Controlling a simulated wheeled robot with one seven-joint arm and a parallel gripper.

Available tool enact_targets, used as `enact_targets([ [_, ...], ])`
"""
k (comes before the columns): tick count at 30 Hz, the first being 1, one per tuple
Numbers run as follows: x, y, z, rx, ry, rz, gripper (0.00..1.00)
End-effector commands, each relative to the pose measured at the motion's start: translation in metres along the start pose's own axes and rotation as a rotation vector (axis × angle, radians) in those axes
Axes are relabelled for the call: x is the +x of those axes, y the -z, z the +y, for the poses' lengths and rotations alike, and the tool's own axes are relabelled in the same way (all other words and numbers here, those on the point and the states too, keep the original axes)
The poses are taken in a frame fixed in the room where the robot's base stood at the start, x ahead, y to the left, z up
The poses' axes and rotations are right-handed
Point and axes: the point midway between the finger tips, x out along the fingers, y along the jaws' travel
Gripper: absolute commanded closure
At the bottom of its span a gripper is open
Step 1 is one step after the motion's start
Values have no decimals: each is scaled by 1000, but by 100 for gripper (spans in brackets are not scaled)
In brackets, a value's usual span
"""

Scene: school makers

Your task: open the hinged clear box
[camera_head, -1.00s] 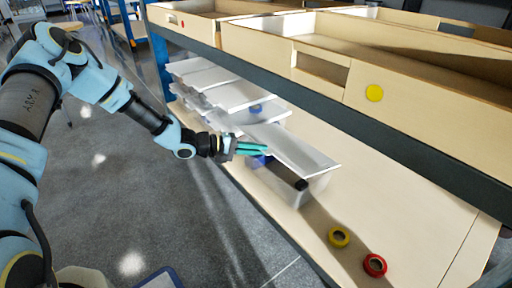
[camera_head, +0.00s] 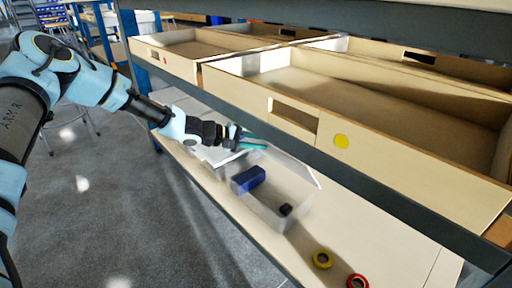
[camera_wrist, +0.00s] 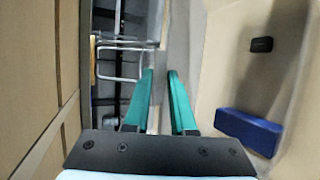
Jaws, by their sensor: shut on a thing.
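The clear box (camera_head: 268,213) stands on the lower shelf, with a blue block (camera_head: 248,179) and a small black thing (camera_head: 285,209) inside. Its pale see-through lid (camera_head: 295,168) is tilted up, and the box's near side is open to view. My gripper (camera_head: 254,141) is at the lid's raised edge, with its teal fingers shut on it; the exact grip is hard to see. In the wrist view my gripper (camera_wrist: 160,76) has a thin grey strip between the fingers. The blue block (camera_wrist: 250,130) and black thing (camera_wrist: 262,44) show to its right.
Open floor is at the left.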

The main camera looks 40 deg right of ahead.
Motion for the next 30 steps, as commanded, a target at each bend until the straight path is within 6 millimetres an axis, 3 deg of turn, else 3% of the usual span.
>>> enact_targets([
  [14, 2, 1, 4, 3, -2, 0, 100],
  [15, 2, 1, 4, 3, -2, 0, 73],
  [18, 2, 1, 4, 2, -2, 0, 64],
  [26, 0, 1, 3, 1, -1, 0, 64],
  [30, -14, 1, 4, 0, -1, 1, 64],
])
